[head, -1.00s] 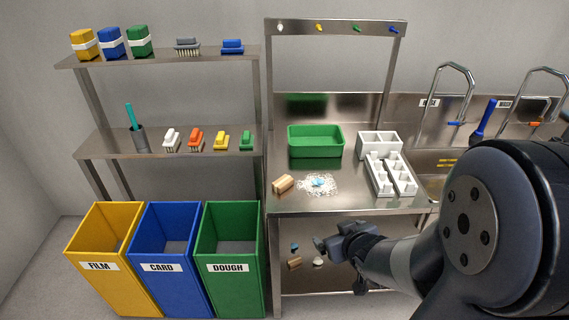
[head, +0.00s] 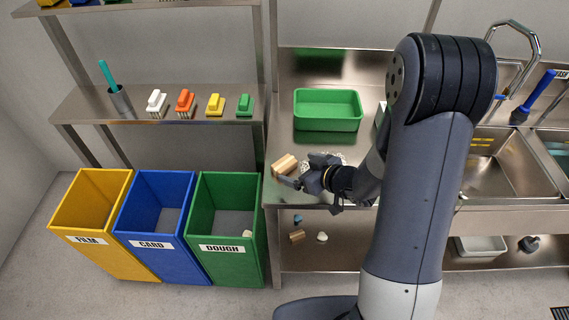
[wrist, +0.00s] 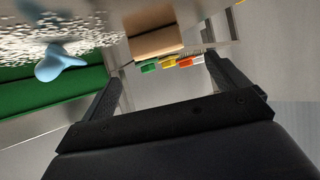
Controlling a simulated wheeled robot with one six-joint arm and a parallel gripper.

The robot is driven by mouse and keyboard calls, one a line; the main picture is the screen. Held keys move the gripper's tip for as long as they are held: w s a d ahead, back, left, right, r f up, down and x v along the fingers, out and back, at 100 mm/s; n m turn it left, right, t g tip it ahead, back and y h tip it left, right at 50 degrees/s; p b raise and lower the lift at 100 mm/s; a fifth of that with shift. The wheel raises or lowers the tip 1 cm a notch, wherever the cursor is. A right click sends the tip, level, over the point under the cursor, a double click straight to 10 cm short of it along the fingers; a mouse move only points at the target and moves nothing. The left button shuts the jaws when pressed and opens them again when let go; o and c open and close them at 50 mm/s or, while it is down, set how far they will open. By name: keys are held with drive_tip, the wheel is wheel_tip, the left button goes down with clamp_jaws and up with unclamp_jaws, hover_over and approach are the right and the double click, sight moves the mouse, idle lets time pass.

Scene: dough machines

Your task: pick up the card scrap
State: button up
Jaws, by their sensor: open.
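A tan, blocky card scrap (head: 284,165) lies on the left front part of the steel table (head: 330,193). In the wrist view the card scrap (wrist: 155,42) shows beyond the fingertips, upper middle. My gripper (head: 297,170) is just right of it in the head view, over the table's front left part. In the wrist view its two fingers (wrist: 165,72) stand wide apart with nothing between them. A second brown piece (head: 297,237) lies on the lower shelf. The blue CARD bin (head: 152,243) stands left of the table.
White flakes and a blue scrap (wrist: 60,63) lie beside the card scrap. A green tub (head: 328,125) stands behind. The yellow FILM bin (head: 90,240) and green DOUGH bin (head: 225,248) flank the CARD bin; a pale lump (head: 246,243) is in DOUGH. Sinks (head: 510,165) are right.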

sight(285, 163)
drive_tip(key=shift+p+x, duration=0.65)
drive_tip(key=shift+x, duration=2.55)
drive_tip(key=shift+f, duration=0.1)
drive_tip(key=shift+c, duration=0.5)
drive_tip(key=c, duration=0.9)
